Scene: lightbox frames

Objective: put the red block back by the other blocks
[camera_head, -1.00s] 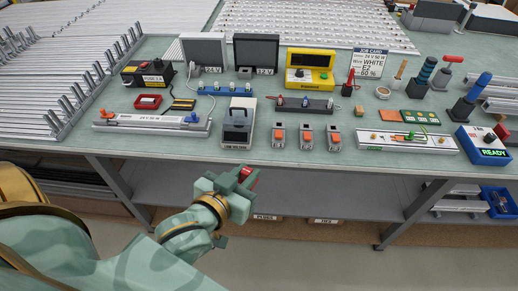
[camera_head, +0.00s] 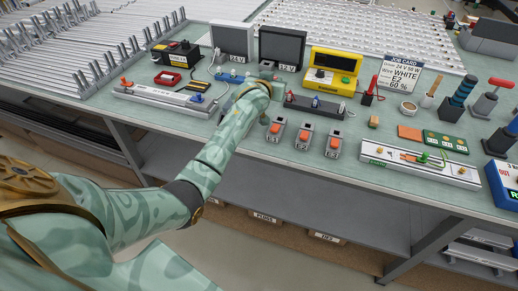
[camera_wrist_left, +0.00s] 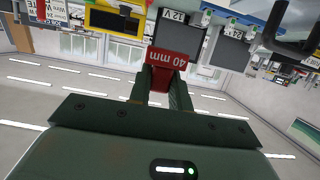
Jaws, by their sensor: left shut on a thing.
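A red block (camera_wrist_left: 172,62) marked "40 mm" sits between the fingers of my left gripper (camera_wrist_left: 160,84), which is shut on it, in the left wrist view. My right gripper is not in view.
The bench (camera_head: 225,172) is crowded.

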